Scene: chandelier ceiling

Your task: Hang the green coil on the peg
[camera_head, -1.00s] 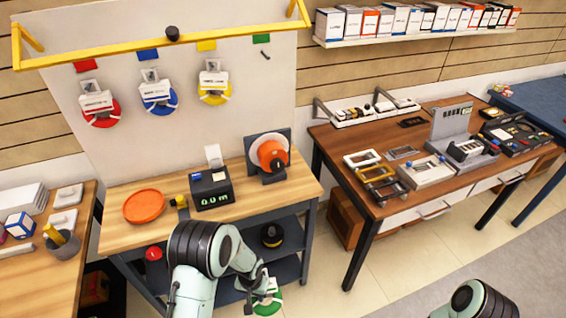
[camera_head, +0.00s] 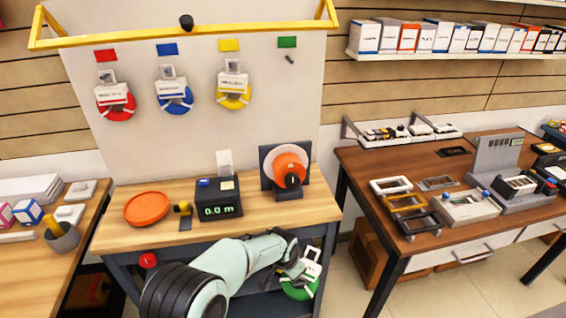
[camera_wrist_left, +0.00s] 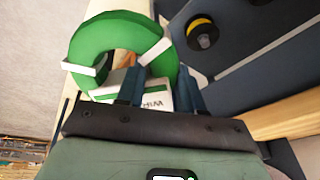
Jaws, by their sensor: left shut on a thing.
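The green coil (camera_head: 299,286) with white bands and a white label is held by my left gripper (camera_head: 294,268), low in front of the workbench. In the left wrist view the coil (camera_wrist_left: 117,45) is beyond the fingers (camera_wrist_left: 163,92), which are shut on its white label part. The empty peg (camera_head: 290,59) sticks out of the white board below a green tag (camera_head: 287,42), far above the coil. My right gripper is not in view.
Red (camera_head: 116,103), blue (camera_head: 174,97) and yellow (camera_head: 233,92) coils hang on the board left of the peg. A yellow rail (camera_head: 120,37) runs across the top. The bench holds an orange dish (camera_head: 147,208), a black meter (camera_head: 218,198) and an orange reel (camera_head: 289,168).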

